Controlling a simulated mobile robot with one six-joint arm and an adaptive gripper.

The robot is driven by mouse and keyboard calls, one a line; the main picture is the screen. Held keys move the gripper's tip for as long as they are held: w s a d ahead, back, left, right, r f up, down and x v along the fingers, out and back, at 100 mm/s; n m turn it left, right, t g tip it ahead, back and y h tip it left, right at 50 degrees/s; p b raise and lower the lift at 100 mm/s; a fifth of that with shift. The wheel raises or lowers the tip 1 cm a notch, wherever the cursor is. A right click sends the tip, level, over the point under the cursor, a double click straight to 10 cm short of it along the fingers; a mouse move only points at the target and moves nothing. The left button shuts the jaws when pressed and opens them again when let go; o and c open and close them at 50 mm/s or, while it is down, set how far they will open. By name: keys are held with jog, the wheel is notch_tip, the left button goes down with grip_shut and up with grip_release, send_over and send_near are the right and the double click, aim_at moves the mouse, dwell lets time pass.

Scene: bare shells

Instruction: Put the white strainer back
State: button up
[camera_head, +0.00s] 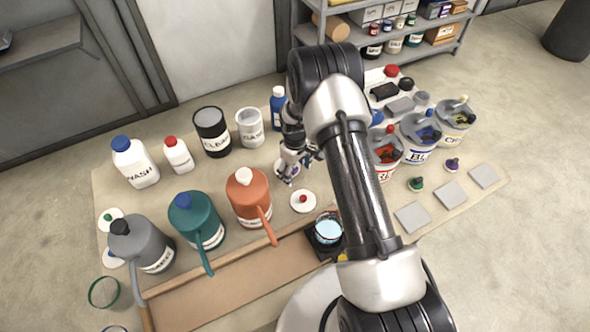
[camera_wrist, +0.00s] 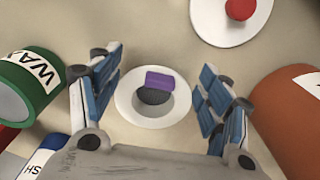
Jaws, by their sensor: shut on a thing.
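A white round piece with a dark grey centre and a purple block on it (camera_wrist: 128,104), seemingly the white strainer, shows between my gripper's fingers in the wrist view. My gripper (camera_wrist: 160,88) has its blue-padded fingers on either side of its rim, shut on it. In the head view my gripper (camera_head: 292,168) is low over the middle of the table, and the white piece (camera_head: 281,165) is partly hidden by it. I cannot tell whether it is lifted clear of the table.
A white disc with a red knob (camera_head: 303,204) lies close in front. An orange can (camera_head: 246,194) stands to the left, with a blue bottle (camera_head: 277,110) behind. A dark stand holds a cup of blue liquid (camera_head: 328,228). Labelled buckets (camera_head: 419,138) stand to the right.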

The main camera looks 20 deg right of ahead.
jog(key=o, duration=0.9)
jog(key=shift+f, duration=0.15)
jog(key=shift+o, duration=0.2)
notch_tip(320, 180, up, 24)
jog(key=s+m+t+p, duration=0.1)
jog(key=s+p, duration=0.1)
jog(key=p, duration=0.1)
jog(key=s+a+r+m+t, duration=0.1)
jog(key=s+r, duration=0.3)
jog(key=r, duration=0.2)
jog(key=s+r+m, duration=0.1)
jog(key=s+r, duration=0.2)
jog(key=r, duration=0.3)
jog(key=s+r+m+t, duration=0.1)
jog(key=s+r, duration=0.3)
jog(key=s, duration=0.7)
jog(key=s+r+m+t, duration=0.1)
jog(key=s+r, duration=0.3)
jog(key=s, duration=0.7)
jog(key=shift+a+r+m+t, duration=0.25)
jog(key=shift+a+m+t, duration=0.1)
jog(key=shift+m, duration=0.55)
